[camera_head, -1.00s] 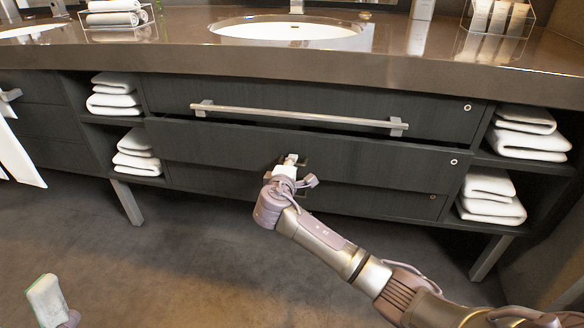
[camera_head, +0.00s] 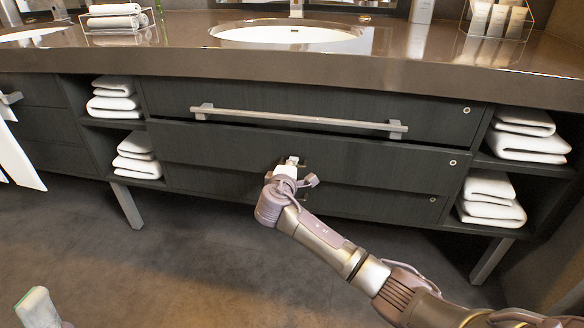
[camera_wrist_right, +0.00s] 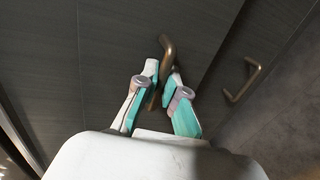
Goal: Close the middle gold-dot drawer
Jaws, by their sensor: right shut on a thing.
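The middle drawer (camera_head: 370,158) is a dark panel with a gold dot (camera_head: 452,162) at its right end. It stands slightly out, with a dark gap along its top edge. My right gripper (camera_head: 290,163) is at the middle of its front. In the right wrist view, my right gripper (camera_wrist_right: 162,82) is shut on a bronze bar handle (camera_wrist_right: 168,46), which passes between the fingertips. In the head view the handle is mostly hidden by the gripper. Part of my left gripper (camera_head: 37,307) shows at the bottom left; its jaw opening is not visible.
The top drawer (camera_head: 300,98) has a long bar handle (camera_head: 300,118). The lower drawer (camera_head: 390,198) sits beneath; another bronze handle (camera_wrist_right: 242,82) shows in the wrist view. Open shelves with folded white towels (camera_head: 138,155) flank the drawers. The floor in front is clear.

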